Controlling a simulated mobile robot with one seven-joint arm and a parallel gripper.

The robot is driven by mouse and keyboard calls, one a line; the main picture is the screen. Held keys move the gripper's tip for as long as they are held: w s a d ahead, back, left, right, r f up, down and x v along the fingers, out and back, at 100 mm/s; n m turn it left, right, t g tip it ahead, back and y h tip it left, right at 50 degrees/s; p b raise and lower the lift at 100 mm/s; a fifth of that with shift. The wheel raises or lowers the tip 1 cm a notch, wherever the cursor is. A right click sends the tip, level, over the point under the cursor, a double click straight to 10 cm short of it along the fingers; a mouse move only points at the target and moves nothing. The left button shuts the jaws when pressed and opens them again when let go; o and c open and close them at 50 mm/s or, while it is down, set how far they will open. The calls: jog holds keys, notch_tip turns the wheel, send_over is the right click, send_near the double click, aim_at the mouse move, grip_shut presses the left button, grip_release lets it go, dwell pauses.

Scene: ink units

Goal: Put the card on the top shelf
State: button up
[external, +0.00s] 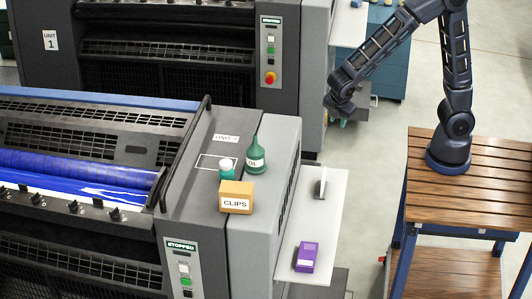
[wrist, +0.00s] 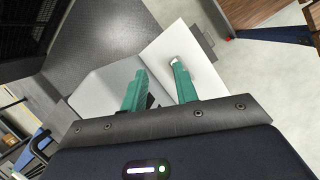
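My gripper (external: 342,113) hangs low at the end of the arm, beside the grey press unit at the back. In the wrist view its two teal fingers (wrist: 158,72) are spread apart, with no object clearly held between them. A white panel (wrist: 190,60) and a paler grey panel (wrist: 95,92) lie beyond the fingertips. No card can be identified for certain, nor which surface is the top shelf.
A purple box (external: 307,256) sits on the side shelf. A CLIPS box (external: 237,196), a green bottle (external: 256,155) and a white-lidded jar (external: 226,169) stand on the front unit (external: 200,215). My arm's base is on a slatted wooden table (external: 480,190). Floor shows between table and presses.

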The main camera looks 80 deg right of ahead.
jog(key=s+d+r+m+t+y, duration=0.2)
jog(key=s+d+r+m, duration=0.4)
jog(key=s, duration=0.4)
jog(key=s+d+r+m+t+y, duration=0.1)
jog(key=s+d+r+m+t, duration=0.1)
jog(key=s+d+r+m, duration=0.4)
jog(key=s+d+r, duration=0.2)
jog(key=s+r, duration=0.1)
jog(key=s, duration=0.2)
jog(key=shift+s+d+m+y, duration=0.2)
jog(key=shift+m+y, duration=0.1)
jog(key=shift+y, duration=0.1)
